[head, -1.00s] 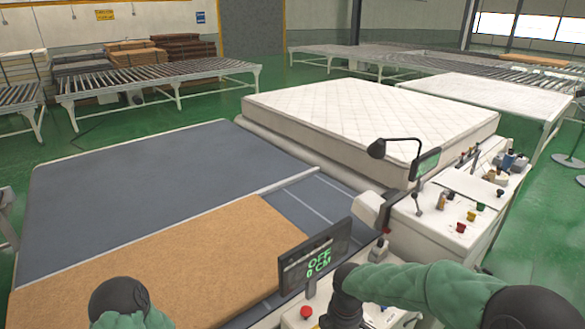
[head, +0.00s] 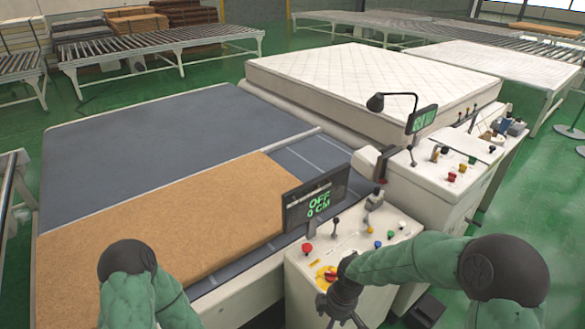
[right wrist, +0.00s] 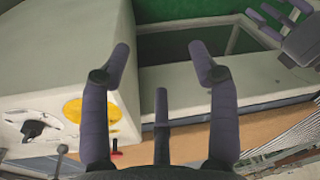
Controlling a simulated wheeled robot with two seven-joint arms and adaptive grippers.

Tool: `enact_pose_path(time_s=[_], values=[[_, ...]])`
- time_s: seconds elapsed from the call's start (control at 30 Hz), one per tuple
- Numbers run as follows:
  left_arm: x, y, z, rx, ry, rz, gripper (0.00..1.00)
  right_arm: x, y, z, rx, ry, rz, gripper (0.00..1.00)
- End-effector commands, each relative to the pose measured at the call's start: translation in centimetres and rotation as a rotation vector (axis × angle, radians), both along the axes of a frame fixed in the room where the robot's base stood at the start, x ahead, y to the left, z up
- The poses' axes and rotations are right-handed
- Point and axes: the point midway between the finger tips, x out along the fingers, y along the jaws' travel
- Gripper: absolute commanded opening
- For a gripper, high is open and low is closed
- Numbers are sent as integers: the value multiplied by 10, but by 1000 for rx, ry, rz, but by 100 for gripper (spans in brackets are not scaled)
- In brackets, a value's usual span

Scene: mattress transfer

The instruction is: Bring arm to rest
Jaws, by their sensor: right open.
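My right gripper (head: 344,318) hangs at the near edge of the white control panel (head: 350,232), at the bottom of the head view. In the right wrist view its purple-grey fingers (right wrist: 160,50) are spread wide with nothing between them. My left arm shows in its green sleeve at the lower left of the head view; its gripper is outside the picture there.
A tan mattress pad (head: 165,225) lies on the grey conveyor (head: 180,140). A display (head: 317,198) reading OFF and 0 CM stands beside the panel, with a red button (head: 307,248) below. A white mattress (head: 380,80) lies farther back.

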Motion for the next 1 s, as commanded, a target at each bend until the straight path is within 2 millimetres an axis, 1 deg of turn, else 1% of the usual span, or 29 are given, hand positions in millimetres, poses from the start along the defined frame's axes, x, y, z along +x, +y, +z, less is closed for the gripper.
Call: enact_pose_path(time_s=[0.03, 0.17, 0.27, 0.3, 0.37, 0.4, 0.5, 0.53, 0.6, 0.73, 0.83, 1.0], values=[[0, 0, -6, 0, 0, 0, 40, -6, 2, -19, 17, 19, -45, 61], [0, 0, -17, 0, -1, 0, 40, -23, 9, -63, 70, 60, -214, 61], [1, 0, -30, 0, -1, 0, 40, -42, 15, -107, 115, 109, -403, 61], [1, 0, -35, 0, -1, 0, 40, -51, 16, -126, 132, 131, -495, 61], [1, 0, -43, 0, -1, 0, 40, -66, 18, -153, 151, 163, -636, 61], [0, 0, -48, 0, -1, 0, 40, -76, 19, -169, 161, 184, -730, 61], [0, 0, -59, 0, 0, 0, 40, -99, 18, -204, 172, 226, -950, 61], [0, 0, -62, 0, -1, 0, 40, -105, 17, -212, 174, 235, -1008, 61], [0, 0, -67, 0, -1, 0, 40, -118, 15, -228, 172, 253, -1128, 61], [1, 0, -73, 0, -1, 0, 40, -133, 11, -245, 166, 269, -1275, 61], [1, 0, -74, 0, -1, 0, 40, -138, 9, -249, 164, 271, -1324, 61], [1, 0, -73, 0, -1, 0, 40, -139, 9, -249, 163, 272, -1335, 61]])
